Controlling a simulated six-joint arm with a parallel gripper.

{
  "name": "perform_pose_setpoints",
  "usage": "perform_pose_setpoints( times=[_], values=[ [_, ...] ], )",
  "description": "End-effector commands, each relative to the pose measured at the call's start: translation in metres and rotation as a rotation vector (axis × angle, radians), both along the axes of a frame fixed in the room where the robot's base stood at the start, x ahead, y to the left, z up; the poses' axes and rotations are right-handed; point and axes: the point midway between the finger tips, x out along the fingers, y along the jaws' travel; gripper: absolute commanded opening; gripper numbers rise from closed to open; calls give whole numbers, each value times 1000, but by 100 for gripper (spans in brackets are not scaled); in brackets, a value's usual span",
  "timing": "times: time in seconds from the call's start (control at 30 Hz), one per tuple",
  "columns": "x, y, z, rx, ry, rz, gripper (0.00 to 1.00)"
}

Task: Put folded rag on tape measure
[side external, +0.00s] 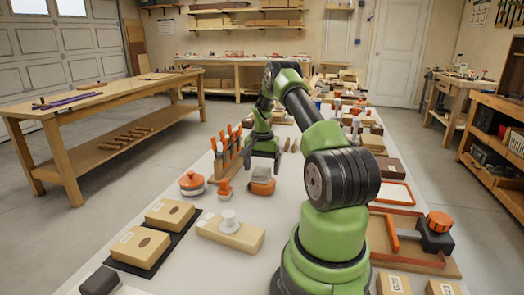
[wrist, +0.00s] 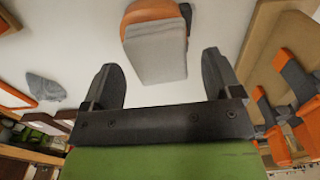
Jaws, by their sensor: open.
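The folded rag (wrist: 157,58) is a light grey, rounded slab in the wrist view. It lies on top of an orange and dark body that I take for the tape measure (wrist: 150,10), covering much of it. In the side view the grey rag (side external: 262,174) sits over the orange tape measure (side external: 262,187) on the white bench. My gripper (wrist: 160,62) is open, with its dark fingers spread to either side of the rag's near end and nothing held. In the side view my gripper (side external: 263,160) is just above and behind the rag; its exact clearance cannot be told.
A rack of orange-handled tools (side external: 228,152) stands close left of my gripper. An orange-lidded round pot (side external: 192,183) and cardboard boxes (side external: 163,220) are nearer the camera. A crumpled blue-grey piece (wrist: 45,87) lies on the bench in the wrist view. Bare bench surrounds the tape measure.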

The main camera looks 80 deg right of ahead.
Motion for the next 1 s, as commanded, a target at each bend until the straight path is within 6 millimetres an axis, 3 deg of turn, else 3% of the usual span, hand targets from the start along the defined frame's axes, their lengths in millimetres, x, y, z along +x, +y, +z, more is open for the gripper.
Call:
perform_pose_setpoints(
  times=[0.3, 0.67, 0.77, 0.83, 1.0],
  values=[
    [0, -1, 71, -4, -3, 0, 84],
    [8, 8, 118, -11, -12, 30, 84],
    [28, 33, 144, -39, -45, 114, 84],
    [45, 64, 170, -66, -82, 203, 84],
    [67, 160, 228, -135, -197, 456, 84]
  ],
)
